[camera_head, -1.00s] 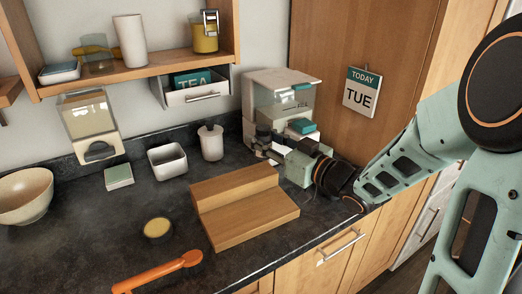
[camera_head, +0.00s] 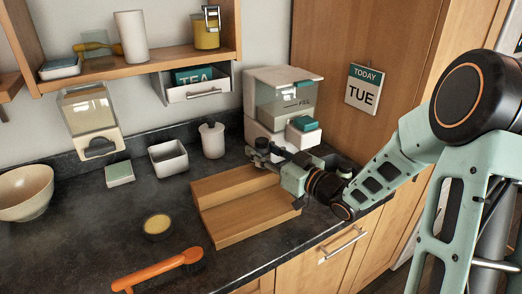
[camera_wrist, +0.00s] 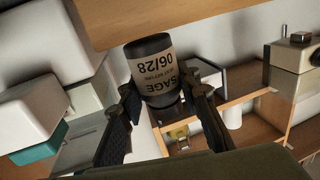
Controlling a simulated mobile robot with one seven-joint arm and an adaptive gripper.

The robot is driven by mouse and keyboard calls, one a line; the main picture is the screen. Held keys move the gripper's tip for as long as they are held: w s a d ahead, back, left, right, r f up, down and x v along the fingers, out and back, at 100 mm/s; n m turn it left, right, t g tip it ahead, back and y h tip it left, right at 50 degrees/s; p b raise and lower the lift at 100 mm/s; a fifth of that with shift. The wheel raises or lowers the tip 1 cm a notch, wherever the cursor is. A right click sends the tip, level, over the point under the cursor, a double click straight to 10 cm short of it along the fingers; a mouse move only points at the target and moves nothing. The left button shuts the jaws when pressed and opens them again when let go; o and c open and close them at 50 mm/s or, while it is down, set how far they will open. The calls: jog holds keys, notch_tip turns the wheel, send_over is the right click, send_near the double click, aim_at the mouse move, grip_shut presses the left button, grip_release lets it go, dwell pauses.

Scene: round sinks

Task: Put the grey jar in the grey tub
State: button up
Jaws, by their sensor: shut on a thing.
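The grey jar (camera_wrist: 152,62) is dark, with a tan label reading upside down "SAGE" and "06/28" in the wrist view. My gripper (camera_wrist: 160,100) is shut on it, one finger on each side. In the head view my gripper (camera_head: 265,156) is over the back right end of the wooden step, in front of the white dispenser; the jar is hard to tell from the dark fingers there. The grey tub (camera_head: 168,168) is a light, open, square-rimmed tub on the dark counter, left of my gripper. It looks empty.
A white jar (camera_head: 212,141) stands between the tub and my gripper. The wooden step (camera_head: 238,222) lies in front. A green-topped box (camera_head: 119,174) is left of the tub. A yellow-topped dish (camera_head: 157,226) and orange brush (camera_head: 150,272) are nearer. The drawer (camera_head: 197,91) hangs above.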

jog(key=shift+f, duration=0.35)
jog(key=o, duration=1.2)
jog(key=shift+r, duration=0.1)
